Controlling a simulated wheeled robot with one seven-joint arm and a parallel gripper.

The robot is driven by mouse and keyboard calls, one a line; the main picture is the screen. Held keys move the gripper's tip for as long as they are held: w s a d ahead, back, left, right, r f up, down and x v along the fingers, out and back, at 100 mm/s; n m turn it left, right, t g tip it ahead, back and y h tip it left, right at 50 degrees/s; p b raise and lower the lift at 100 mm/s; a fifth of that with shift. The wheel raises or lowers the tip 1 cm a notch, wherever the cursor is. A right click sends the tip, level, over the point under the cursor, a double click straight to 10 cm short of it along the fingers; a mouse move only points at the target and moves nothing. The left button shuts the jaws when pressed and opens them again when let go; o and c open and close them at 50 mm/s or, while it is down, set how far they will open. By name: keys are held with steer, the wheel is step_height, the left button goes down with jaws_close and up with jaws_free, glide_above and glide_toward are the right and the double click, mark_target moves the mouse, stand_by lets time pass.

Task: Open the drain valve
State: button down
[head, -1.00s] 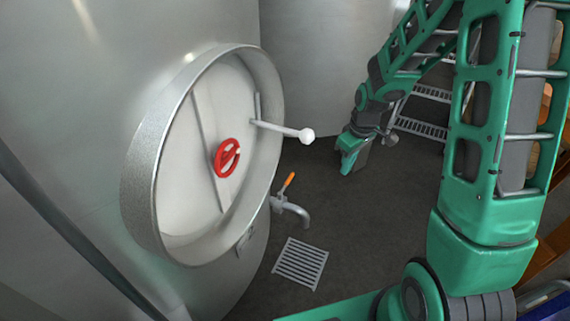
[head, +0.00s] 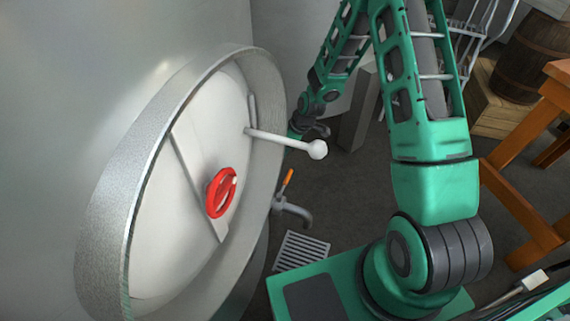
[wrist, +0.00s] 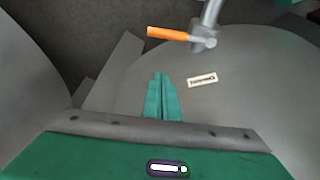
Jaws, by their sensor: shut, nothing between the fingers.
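The drain valve (head: 279,203) sits low on the steel tank, with a bent spout and an orange lever (head: 287,181) tilted upward. In the wrist view the orange lever (wrist: 168,33) lies across the line of the grey valve pipe (wrist: 208,20). My gripper (wrist: 162,95) is shut and empty, its fingertips a little short of the lever and apart from it. In the head view my gripper is partly hidden behind the hatch rim and its handle, beyond the valve. A small white label (wrist: 202,80) is on the tank beside the fingers.
The round tank hatch (head: 185,200) has a red handwheel (head: 221,192) and a white-knobbed handle (head: 317,149) sticking out over the valve. A floor grate (head: 301,250) lies below the spout. A wooden table (head: 520,190) and a barrel (head: 535,55) stand at the right.

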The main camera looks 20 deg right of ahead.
mark_target(285, 183)
steer(key=shift+w, duration=0.15)
steer(key=shift+f, duration=0.1)
step_height(285, 183, down, 10)
steer(key=shift+s+d, duration=0.2)
steer(key=shift+d, duration=0.1)
stand_by(0.7)
